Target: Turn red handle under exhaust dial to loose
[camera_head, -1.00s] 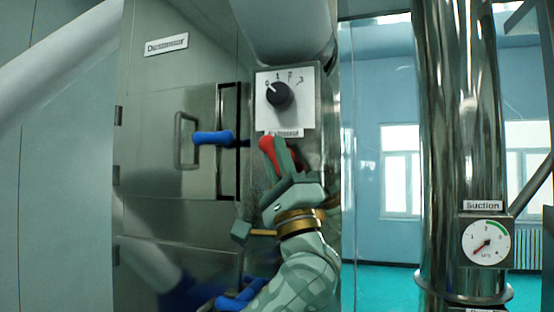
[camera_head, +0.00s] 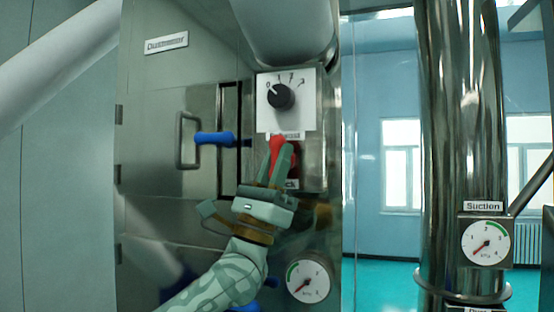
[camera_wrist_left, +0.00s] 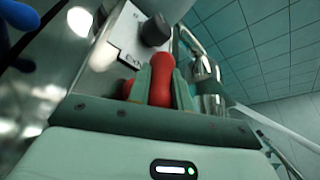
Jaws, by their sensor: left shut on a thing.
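The red handle (camera_head: 277,146) is on the steel box under the exhaust dial (camera_head: 280,96), a black knob on a white numbered plate. My left gripper (camera_head: 277,165) reaches up from below and is shut on the red handle, with a finger on either side of it. The handle's lower part is partly hidden by the fingers, and it points roughly upward. In the left wrist view the red handle (camera_wrist_left: 161,76) stands between the fingers, with the black dial (camera_wrist_left: 155,31) beyond it. My right gripper is not in view.
A blue handle (camera_head: 214,138) and a grey door pull (camera_head: 181,140) are on the cabinet to the left. A gauge (camera_head: 310,280) sits below right of my gripper. A steel pipe with a suction gauge (camera_head: 486,243) stands at the right.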

